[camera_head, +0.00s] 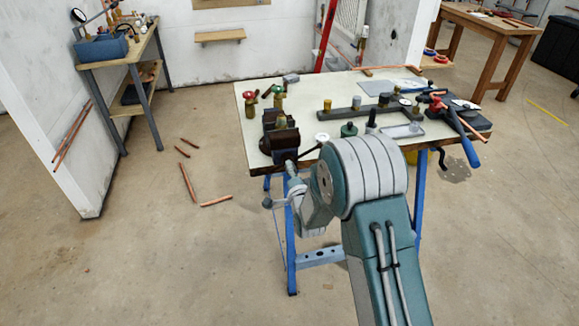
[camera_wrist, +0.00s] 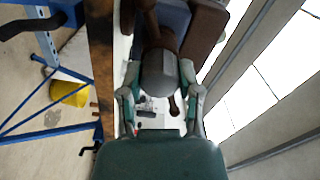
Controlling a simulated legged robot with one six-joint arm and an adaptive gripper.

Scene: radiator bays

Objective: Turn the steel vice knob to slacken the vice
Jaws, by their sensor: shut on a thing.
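The vice (camera_head: 282,138) is dark with brown jaws and sits at the front left corner of the workbench. In the wrist view the steel vice knob (camera_wrist: 160,74) is a grey rounded cylinder in front of the vice body (camera_wrist: 203,30). My gripper (camera_wrist: 160,78) has one finger on each side of the knob and is shut on it. In the head view my gripper (camera_head: 291,168) reaches the vice's front end, and the knob is too small there to make out. A dark bar with a rounded end (camera_wrist: 173,105) shows just below the knob.
Copper pipes (camera_head: 187,182) lie on the floor at left. A yellow bucket (camera_wrist: 70,93) is under the bench.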

